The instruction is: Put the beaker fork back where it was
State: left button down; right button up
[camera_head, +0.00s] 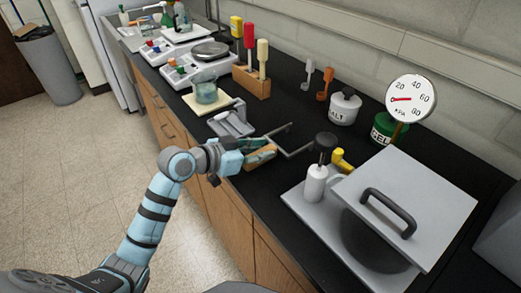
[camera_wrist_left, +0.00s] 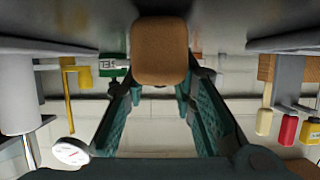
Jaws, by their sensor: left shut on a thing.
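The beaker fork has a wooden handle (camera_head: 262,153) and a grey metal prong frame (camera_head: 297,150) that reaches over the black counter. My left gripper (camera_head: 258,157) is shut on the handle, near the counter's front edge. In the left wrist view, the brown handle end (camera_wrist_left: 160,52) sits between the two green fingers. I cannot tell whether the fork touches the counter. A glass beaker (camera_head: 207,93) stands on a pale pad to the left. My right gripper is out of view.
A grey stand (camera_head: 232,123) is just left of the fork. A white bottle (camera_head: 315,183) and a large grey lidded appliance (camera_head: 400,205) are to the right. A wooden block with coloured handles (camera_head: 251,82), a salt jar (camera_head: 345,107) and a round gauge (camera_head: 410,98) stand behind.

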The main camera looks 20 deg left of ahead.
pick_arm(q)
jog(key=shift+f, duration=0.15)
jog(key=c, duration=1.2)
grip_release()
jog(key=shift+c, duration=0.2)
